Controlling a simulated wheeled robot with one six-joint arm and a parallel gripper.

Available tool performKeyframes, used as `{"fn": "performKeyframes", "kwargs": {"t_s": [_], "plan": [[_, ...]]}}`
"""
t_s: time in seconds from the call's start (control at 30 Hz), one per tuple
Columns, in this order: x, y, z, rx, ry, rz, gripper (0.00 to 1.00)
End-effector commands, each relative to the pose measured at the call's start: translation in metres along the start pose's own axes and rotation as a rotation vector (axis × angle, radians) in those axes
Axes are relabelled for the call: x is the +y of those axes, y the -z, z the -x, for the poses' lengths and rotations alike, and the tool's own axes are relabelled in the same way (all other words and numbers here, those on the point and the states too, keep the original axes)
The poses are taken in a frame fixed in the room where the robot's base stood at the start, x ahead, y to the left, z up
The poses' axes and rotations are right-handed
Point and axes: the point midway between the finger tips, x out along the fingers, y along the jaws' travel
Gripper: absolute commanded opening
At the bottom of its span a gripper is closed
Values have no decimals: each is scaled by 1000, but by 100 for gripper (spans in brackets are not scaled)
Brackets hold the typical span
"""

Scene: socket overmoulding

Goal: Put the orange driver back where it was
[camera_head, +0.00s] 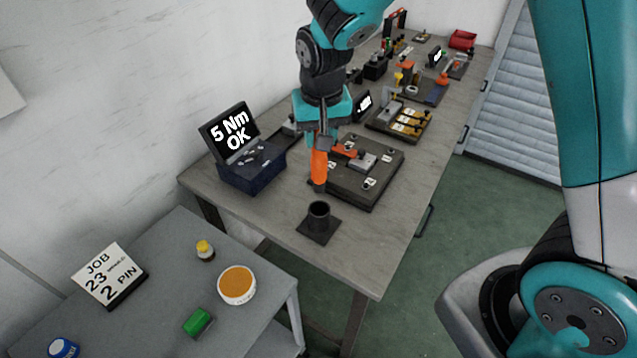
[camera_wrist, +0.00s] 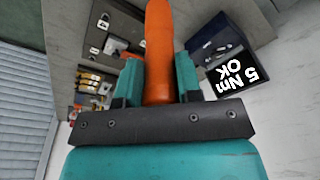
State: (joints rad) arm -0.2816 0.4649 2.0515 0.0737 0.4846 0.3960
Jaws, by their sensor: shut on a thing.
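The orange driver (camera_head: 319,168) hangs upright in my gripper (camera_head: 320,140), above the workbench. In the wrist view the orange driver (camera_wrist: 158,50) sits between the two teal fingers of my gripper (camera_wrist: 157,80), which is shut on it. A black cup-shaped holder on a square base (camera_head: 318,214) stands near the front of the bench, just below and in front of the driver in the head view. The holder looks empty. The driver's lower end appears above the holder's rim and apart from it.
A dark fixture plate (camera_head: 362,185) lies right of the driver. A blue box with a "5 Nm OK" screen (camera_head: 250,170) stands left. More fixtures fill the bench's far end. A grey side table (camera_head: 165,305) holds a job sign (camera_head: 107,272), an orange-topped tub (camera_head: 237,285) and small items.

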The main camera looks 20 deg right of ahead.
Motion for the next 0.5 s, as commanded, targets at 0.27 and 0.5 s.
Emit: {"fn": "performKeyframes", "kwargs": {"t_s": [0.27, 0.5], "plan": [[1, -11, -69, -4, -1, -2, 0], [1, -14, -94, 0, 0, -3, 0]]}}
